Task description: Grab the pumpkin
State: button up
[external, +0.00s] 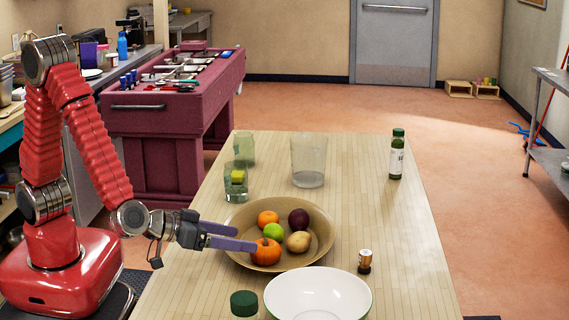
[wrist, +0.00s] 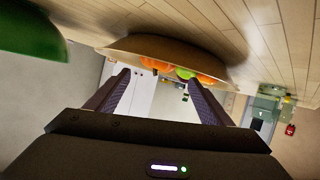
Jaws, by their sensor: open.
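The pumpkin (external: 265,251) is small, round and orange, and sits at the near left of a shallow tan bowl (external: 318,252) on the wooden table. My gripper (external: 247,238) is open and empty, its purple-grey fingers reaching from the left to the bowl's left rim, close beside the pumpkin. I cannot tell whether they touch it. In the wrist view the scene is upside down; my open fingers (wrist: 158,80) point toward the bowl (wrist: 125,48). Orange fruit tops show over its rim, but I cannot tell which is the pumpkin.
The bowl also holds an orange fruit (external: 268,217), a green fruit (external: 273,232), a dark purple one (external: 299,218) and a potato (external: 298,241). A white bowl (external: 318,295), a green-capped container (external: 244,303) and a small battery-like cylinder (external: 365,262) stand nearer. Glasses and a bottle (external: 397,155) stand farther back.

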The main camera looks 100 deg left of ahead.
aim_at(264, 242)
jog(key=shift+x, duration=1.45)
jog(key=shift+x, duration=2.65)
jog(key=shift+d+r, duration=0.1)
jog(key=c, duration=1.1)
